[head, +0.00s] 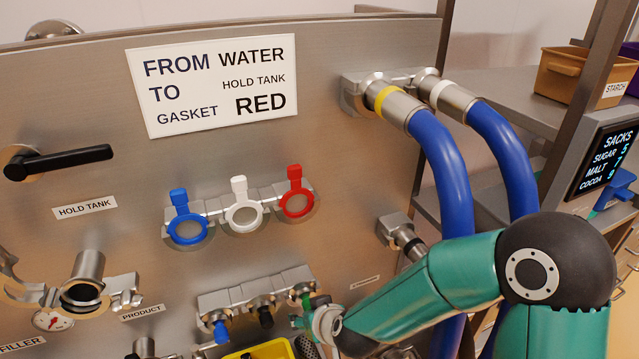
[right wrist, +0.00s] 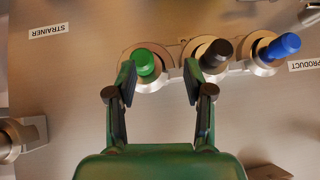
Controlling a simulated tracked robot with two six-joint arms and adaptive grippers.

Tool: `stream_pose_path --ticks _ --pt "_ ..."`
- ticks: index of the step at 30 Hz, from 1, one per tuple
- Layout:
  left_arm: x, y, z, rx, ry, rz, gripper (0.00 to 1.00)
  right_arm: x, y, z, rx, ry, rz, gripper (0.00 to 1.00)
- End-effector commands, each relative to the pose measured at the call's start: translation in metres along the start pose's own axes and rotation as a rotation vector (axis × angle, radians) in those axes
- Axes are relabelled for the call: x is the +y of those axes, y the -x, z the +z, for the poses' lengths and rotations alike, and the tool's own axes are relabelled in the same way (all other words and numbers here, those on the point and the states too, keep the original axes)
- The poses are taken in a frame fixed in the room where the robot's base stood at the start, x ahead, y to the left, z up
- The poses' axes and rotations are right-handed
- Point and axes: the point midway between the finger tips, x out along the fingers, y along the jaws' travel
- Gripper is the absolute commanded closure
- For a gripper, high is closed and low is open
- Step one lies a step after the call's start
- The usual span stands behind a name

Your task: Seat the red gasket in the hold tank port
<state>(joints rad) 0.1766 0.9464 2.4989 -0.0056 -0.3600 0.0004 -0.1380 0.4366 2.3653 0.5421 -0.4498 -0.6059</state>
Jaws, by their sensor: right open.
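The red gasket (head: 297,203) hangs by its tab at the right end of a rack, beside a white gasket (head: 243,213) and a blue gasket (head: 188,229). A HOLD TANK label (head: 85,207) is on the panel at left; below it is an open pipe port (head: 80,296) with an open clamp around it. I cannot tell whether this is the hold tank port. My right gripper (right wrist: 158,80) is open and empty, close to a green-knobbed plug (right wrist: 143,62); in the head view it is by the lower row, below the red gasket. My left gripper is out of view.
The lower row also holds a black knob (right wrist: 215,53) and a blue knob (right wrist: 284,45). A sign (head: 213,85) reads from water to hold tank, gasket red. Blue hoses (head: 440,160) hang at right. A black handle (head: 75,160) sticks out at left. A yellow container (head: 262,350) is at the bottom.

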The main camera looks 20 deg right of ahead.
Motion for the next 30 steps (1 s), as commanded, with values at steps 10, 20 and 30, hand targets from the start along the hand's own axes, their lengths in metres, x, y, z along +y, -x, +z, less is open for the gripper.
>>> stream_pose_path --ticks 10,20,30 --pt "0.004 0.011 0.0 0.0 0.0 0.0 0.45 -0.017 0.166 -0.185 0.46 0.079 0.069 0.48" --pt "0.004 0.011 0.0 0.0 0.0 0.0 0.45 -0.017 0.227 -0.22 0.574 0.079 0.083 0.48" --pt "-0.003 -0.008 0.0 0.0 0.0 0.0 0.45 -0.014 0.194 -0.238 0.573 0.078 0.084 0.48"
